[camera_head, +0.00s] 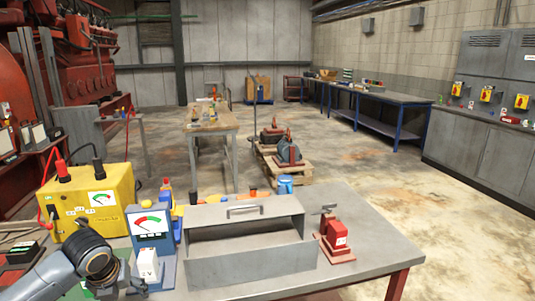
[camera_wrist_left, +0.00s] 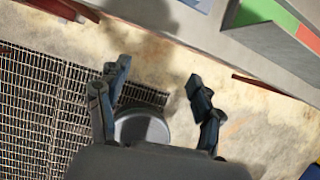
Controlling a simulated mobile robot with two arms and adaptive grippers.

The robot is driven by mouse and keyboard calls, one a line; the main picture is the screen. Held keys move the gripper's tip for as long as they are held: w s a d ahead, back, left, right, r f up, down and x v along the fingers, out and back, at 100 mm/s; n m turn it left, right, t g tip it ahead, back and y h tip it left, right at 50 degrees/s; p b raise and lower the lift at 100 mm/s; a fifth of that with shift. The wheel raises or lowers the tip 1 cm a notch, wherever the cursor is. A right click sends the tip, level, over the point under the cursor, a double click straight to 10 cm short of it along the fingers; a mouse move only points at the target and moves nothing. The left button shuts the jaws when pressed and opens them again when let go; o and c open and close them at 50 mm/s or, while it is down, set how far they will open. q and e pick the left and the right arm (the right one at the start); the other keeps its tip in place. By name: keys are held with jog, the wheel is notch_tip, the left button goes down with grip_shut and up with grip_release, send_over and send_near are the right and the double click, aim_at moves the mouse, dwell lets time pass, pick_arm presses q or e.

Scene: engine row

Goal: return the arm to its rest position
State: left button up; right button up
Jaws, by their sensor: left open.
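My left arm (camera_head: 45,277) comes in from the lower left in the head view, and its wrist is at the near left of the metal workbench (camera_head: 370,250). A dark finger part of my left gripper (camera_head: 138,284) shows there, low beside the blue meter (camera_head: 150,228). In the left wrist view the gripper (camera_wrist_left: 158,72) has its two fingers spread apart with nothing between the tips. Below them are a stained floor (camera_wrist_left: 250,125) and a dark grating (camera_wrist_left: 45,95). My right gripper is in neither view.
A yellow battery tester (camera_head: 95,200) stands close behind my left wrist. A grey open metal toolbox (camera_head: 245,265) fills the bench middle. A red device (camera_head: 337,235) is right of it. In the left wrist view a bench edge (camera_wrist_left: 230,50) crosses the top right.

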pick_arm(q)
jog(key=s+d+f+n+h, duration=0.3)
jog(key=s+d+f+n, duration=0.9)
jog(key=d, duration=0.4)
jog(key=s+a+f+n+y, duration=0.1)
jog(key=s+a+n, duration=0.1)
jog(key=s+n, duration=0.7)
jog(key=s+a+f+n+y, duration=0.1)
jog(key=s+f+n, duration=0.1)
jog(key=s+n, duration=0.75)
notch_tip(320, 180, down, 26)
jog(key=s+g, duration=0.1)
jog(key=g, duration=0.1)
jog(key=s+a+f+g, duration=0.1)
jog(key=s+a+f, duration=0.1)
jog(key=s+f, duration=1.4)
jog(key=shift+s+a+m, duration=0.35)
jog(key=shift+s+a, duration=0.05)
jog(key=shift+s, duration=0.1)
